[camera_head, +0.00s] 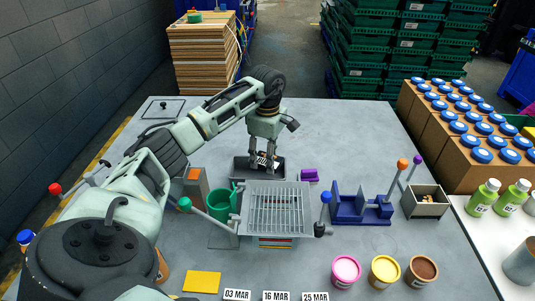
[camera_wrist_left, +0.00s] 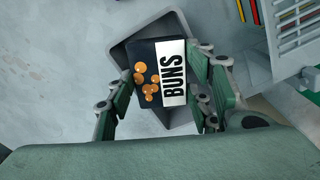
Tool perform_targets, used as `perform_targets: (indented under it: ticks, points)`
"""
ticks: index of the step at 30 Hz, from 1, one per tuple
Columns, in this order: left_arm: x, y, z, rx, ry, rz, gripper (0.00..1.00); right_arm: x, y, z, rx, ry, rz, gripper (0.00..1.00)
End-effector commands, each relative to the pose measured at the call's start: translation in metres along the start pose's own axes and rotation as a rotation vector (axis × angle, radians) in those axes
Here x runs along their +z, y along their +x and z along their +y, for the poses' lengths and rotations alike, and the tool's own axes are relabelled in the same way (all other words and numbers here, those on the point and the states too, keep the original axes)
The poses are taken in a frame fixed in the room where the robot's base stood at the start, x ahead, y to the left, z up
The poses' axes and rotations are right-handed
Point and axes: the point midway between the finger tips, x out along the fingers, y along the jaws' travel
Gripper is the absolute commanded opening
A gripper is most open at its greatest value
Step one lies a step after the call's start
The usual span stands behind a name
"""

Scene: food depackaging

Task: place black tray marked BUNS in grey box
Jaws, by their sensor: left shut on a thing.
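The black tray marked BUNS (camera_wrist_left: 171,75) is held between the fingers of my left gripper (camera_wrist_left: 165,85). It has a white label and a picture of orange-brown buns. In the head view the tray (camera_head: 263,160) is small and partly covered by the fingers of the left gripper (camera_head: 264,158). The grey box (camera_head: 240,171) stands on the table directly below. In the left wrist view the grey box (camera_wrist_left: 182,117) shows behind the tray, turned at a slant to it. I cannot tell whether the tray touches the box. My right gripper is not in view.
A grey slotted rack (camera_head: 276,212) stands just in front of the box. A green cup (camera_head: 220,204) is to its left and a purple block (camera_head: 309,175) to its right. A blue holder (camera_head: 362,209) stands further right. The table behind the box is clear.

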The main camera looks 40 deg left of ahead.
Motion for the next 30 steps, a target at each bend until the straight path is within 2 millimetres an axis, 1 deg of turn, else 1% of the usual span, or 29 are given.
perform_targets:
  ticks: [3,6,15,18,19,25,30]
  points:
    - [0.0,0.0,0.0,0.0,0.0,0.0,0.2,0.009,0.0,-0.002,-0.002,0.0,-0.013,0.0]
    - [0.0,0.003,0.0,0.0,0.001,0.0,0.2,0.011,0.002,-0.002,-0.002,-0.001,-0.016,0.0]
    - [0.0,0.012,0.0,0.0,0.001,0.001,0.2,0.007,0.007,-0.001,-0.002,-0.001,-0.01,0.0]
    - [0.0,0.012,0.0,0.0,0.001,0.0,0.2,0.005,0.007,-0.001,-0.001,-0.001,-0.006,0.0]
    - [0.0,0.012,0.0,0.0,0.001,0.0,0.49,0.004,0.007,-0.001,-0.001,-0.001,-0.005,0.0]
    - [0.0,0.012,0.0,0.0,0.001,0.0,0.66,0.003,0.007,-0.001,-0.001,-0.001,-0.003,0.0]
    - [0.0,0.012,0.0,0.0,0.001,0.0,0.67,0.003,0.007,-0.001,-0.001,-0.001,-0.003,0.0]
